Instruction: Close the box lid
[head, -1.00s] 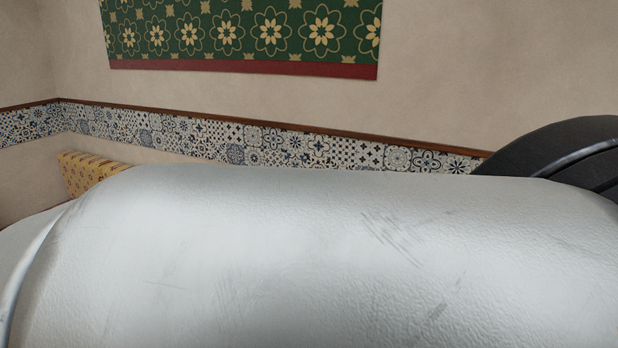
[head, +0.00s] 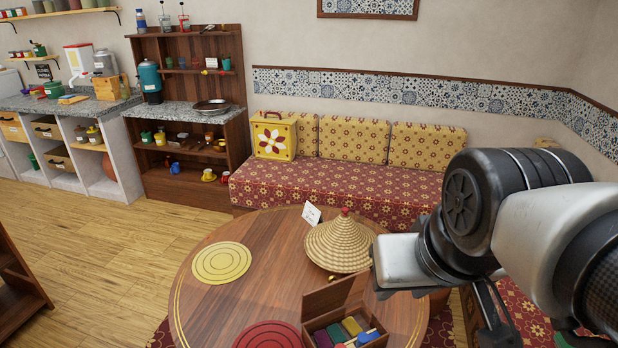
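A small brown wooden box (head: 313,328) sits near the front right edge of the round wooden table. Its lid (head: 335,294) stands raised at the back, so the box is open. Several coloured blocks (head: 350,325) show inside, and one bluish piece with a pale part lies at its right front rim. The box's lower part is cut by the picture's bottom edge. My gripper (head: 382,292) hangs at the right, just right of the raised lid and behind the box's right side. It appears apart from the lid. Its fingers are small and mostly hidden, so their opening does not show.
The round table (head: 235,300) also bears a woven conical cover (head: 338,243), a white card (head: 311,214), a yellow mat (head: 221,263) and a red mat (head: 268,336). A patterned sofa (head: 330,187) stands behind.

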